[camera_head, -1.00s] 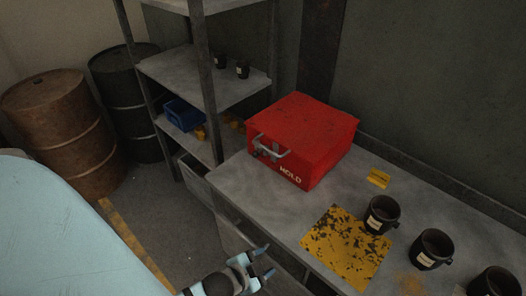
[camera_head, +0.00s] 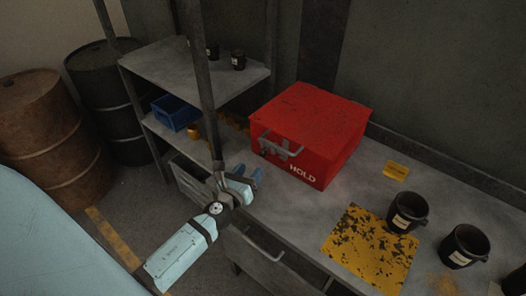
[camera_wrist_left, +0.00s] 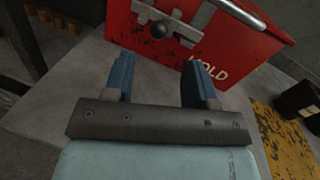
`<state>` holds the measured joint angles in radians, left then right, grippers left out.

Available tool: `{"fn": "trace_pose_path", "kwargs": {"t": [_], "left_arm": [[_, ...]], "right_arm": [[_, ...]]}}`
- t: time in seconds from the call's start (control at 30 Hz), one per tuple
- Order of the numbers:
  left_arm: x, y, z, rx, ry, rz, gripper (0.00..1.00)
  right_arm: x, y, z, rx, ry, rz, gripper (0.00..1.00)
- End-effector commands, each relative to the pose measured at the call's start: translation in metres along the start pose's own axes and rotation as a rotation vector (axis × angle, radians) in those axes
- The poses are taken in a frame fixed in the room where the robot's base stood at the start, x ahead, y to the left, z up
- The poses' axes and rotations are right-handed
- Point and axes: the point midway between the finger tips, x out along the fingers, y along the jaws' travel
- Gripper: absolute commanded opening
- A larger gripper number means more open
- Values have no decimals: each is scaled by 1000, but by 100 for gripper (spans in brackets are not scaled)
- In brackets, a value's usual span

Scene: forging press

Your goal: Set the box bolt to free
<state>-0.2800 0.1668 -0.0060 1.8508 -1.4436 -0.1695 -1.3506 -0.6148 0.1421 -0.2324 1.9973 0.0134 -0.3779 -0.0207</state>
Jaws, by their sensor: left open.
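The red box (camera_head: 312,130) marked HOLD stands on the grey bench. A grey handle and bolt (camera_head: 281,149) are on its front face. In the left wrist view the bolt (camera_wrist_left: 166,27) shows as a metal bar with a dark round knob, at the top of the picture. My left gripper (camera_head: 249,176) is open and empty, in front of and a little left of the box, apart from the bolt. Its two blue fingers also show in the left wrist view (camera_wrist_left: 160,80), pointing at the box front. My right gripper is not in view.
A yellow worn mat (camera_head: 368,248) lies on the bench (camera_head: 300,214) right of the box, with several black cups (camera_head: 408,211) near it. A metal shelf (camera_head: 190,72) with a blue bin (camera_head: 175,113) stands to the left. Barrels (camera_head: 50,140) stand farther left.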

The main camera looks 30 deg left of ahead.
Motion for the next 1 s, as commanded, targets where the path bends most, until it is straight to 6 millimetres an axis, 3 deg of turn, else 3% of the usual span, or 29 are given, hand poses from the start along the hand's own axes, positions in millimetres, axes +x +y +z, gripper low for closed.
{"fn": "trace_pose_path", "kwargs": {"t": [0.2,0.4,0.6,0.87,1.0], "left_arm": [[48,0,2,-3,-2,1,52],[77,0,0,-4,0,1,52],[89,0,0,-5,1,1,52],[89,0,0,-5,1,0,52],[89,0,0,-5,1,0,19]], "right_arm": [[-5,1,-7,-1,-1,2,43],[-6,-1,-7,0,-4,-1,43],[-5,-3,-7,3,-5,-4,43],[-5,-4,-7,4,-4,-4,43],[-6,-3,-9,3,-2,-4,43]]}}
